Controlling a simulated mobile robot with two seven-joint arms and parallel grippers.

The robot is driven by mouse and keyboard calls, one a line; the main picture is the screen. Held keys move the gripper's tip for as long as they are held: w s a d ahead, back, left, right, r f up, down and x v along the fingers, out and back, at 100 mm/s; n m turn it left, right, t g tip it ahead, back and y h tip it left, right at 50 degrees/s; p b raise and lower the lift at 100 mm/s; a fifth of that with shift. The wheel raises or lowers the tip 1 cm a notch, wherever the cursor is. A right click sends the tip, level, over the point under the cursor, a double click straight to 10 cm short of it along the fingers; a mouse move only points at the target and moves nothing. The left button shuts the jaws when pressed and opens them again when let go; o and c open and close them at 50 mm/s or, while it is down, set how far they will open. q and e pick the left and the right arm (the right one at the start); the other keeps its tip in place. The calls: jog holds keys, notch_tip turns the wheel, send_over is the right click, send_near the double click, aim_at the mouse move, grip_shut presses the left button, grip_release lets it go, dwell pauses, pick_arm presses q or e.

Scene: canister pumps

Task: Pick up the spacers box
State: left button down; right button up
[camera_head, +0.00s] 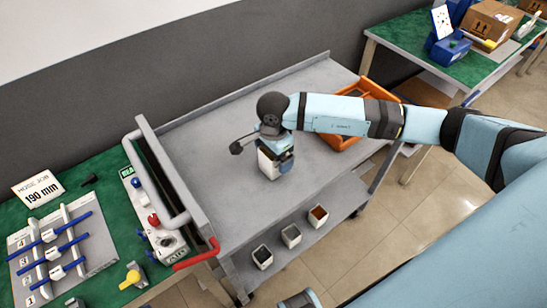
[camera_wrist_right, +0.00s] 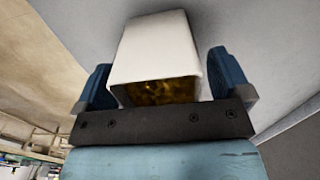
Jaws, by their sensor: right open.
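A small white open-topped box (camera_head: 268,166) stands on the grey cart's top. In the right wrist view the white box (camera_wrist_right: 160,45) shows gold-brown contents, likely the spacers. My right gripper (camera_head: 276,151) is over this box, pointing down. In the right wrist view the blue fingers of my right gripper (camera_wrist_right: 157,80) stand on either side of the box. The jaws are open, and a small gap shows at the right finger; contact at the left finger is unclear. The gripper hides part of the box in the head view. My left gripper cannot be made out.
The grey cart (camera_head: 205,145) has a raised rim. Several white boxes, one holding brown pieces (camera_head: 318,216), stand on its lower shelf. An orange tray (camera_head: 344,142) is right of my right gripper, partly behind my arm. A green bench (camera_head: 108,225) with a hose rack stands left.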

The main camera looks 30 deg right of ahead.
jog(key=c, duration=1.1)
jog(key=shift+c, duration=0.3)
jog(key=shift+r, duration=0.15)
